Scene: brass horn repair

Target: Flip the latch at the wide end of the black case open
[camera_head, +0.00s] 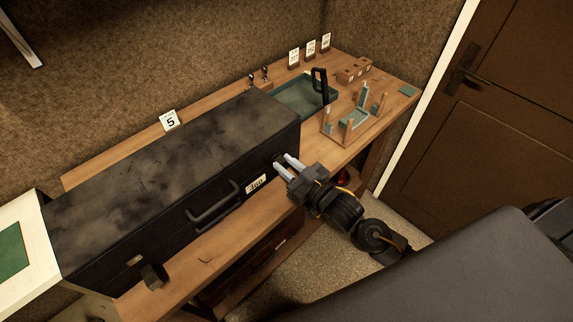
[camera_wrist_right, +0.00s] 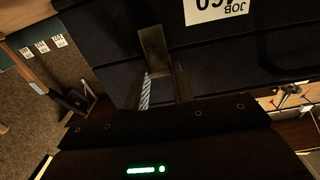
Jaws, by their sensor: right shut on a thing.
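The long black case (camera_head: 170,165) lies shut on the workbench, with a handle (camera_head: 213,205) and a white job tag (camera_head: 256,184) on its front. My right gripper (camera_head: 284,165) is at the front face near the case's right end, just right of the tag. In the right wrist view a dull brass latch plate (camera_wrist_right: 152,48) sits at its fingertips (camera_wrist_right: 161,84), beside the tag (camera_wrist_right: 217,8). The jaws are shut on this latch; the exact contact is partly hidden. A second latch part (camera_head: 153,276) juts out near the left end. My left gripper is out of view.
Behind the case's right end are a green tray (camera_head: 305,97), a wooden stand (camera_head: 352,122) and a small wooden block (camera_head: 354,70). A number 5 card (camera_head: 170,121) stands behind the case. A white-framed green panel (camera_head: 12,250) is at the left.

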